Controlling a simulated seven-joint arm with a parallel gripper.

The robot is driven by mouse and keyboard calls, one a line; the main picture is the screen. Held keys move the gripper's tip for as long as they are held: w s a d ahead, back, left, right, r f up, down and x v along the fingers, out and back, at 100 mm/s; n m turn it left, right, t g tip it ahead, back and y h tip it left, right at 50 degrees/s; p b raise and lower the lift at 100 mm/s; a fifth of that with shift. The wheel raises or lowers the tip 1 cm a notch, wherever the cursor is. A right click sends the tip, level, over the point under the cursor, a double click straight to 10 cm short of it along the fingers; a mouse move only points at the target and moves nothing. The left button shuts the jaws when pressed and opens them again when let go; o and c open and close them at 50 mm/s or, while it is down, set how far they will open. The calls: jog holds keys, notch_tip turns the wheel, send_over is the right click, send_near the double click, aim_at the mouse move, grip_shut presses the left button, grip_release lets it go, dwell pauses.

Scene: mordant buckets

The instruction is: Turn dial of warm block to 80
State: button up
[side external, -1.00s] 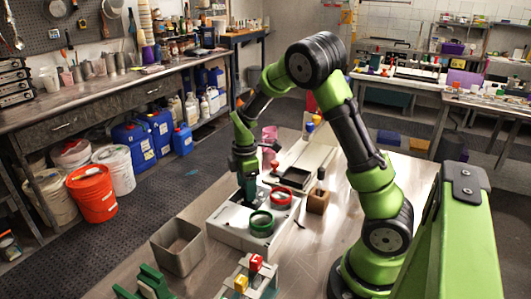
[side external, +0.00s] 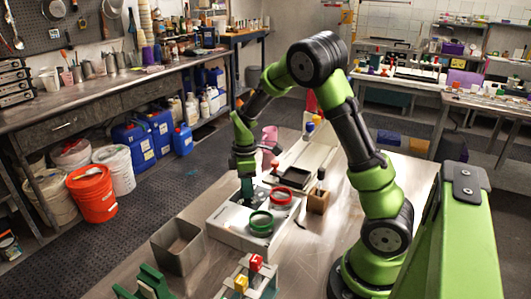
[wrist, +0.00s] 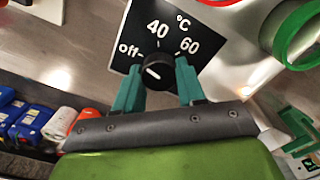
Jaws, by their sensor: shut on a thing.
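The warm block (side external: 232,227) is a pale box on the bench. Its black dial (wrist: 153,72) sits on a black scale plate (wrist: 140,37) marked off, 40, 60 and °C in the wrist view. No 80 mark is visible there. A short white mark shows on the left part of the dial, nearest the off side; its exact heading is hard to read. My gripper (wrist: 158,80) has one teal finger on each side of the dial and is shut on it. In the side view my gripper (side external: 247,187) reaches down onto the block's far left end.
A green ring (side external: 261,231) and a red ring (side external: 281,203) stand on the block's top, right of my gripper. A grey open bin (side external: 178,256) is in front. A small wooden block (side external: 318,202) stands to the right.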

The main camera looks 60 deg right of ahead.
jog(key=m, duration=0.4)
jog(key=shift+d+m, duration=0.1)
jog(key=shift+m, duration=0.2)
jog(key=m, duration=0.3)
jog(key=shift+m, duration=0.4)
jog(key=m, duration=0.8)
jog(key=shift+d, duration=0.1)
jog(key=m, duration=0.4)
jog(key=shift+m, duration=0.3)
jog(key=m, duration=0.3)
jog(key=shift+m, duration=0.3)
jog(key=m, duration=0.4)
jog(key=shift+s, duration=0.15)
jog(key=shift+m, duration=2.3)
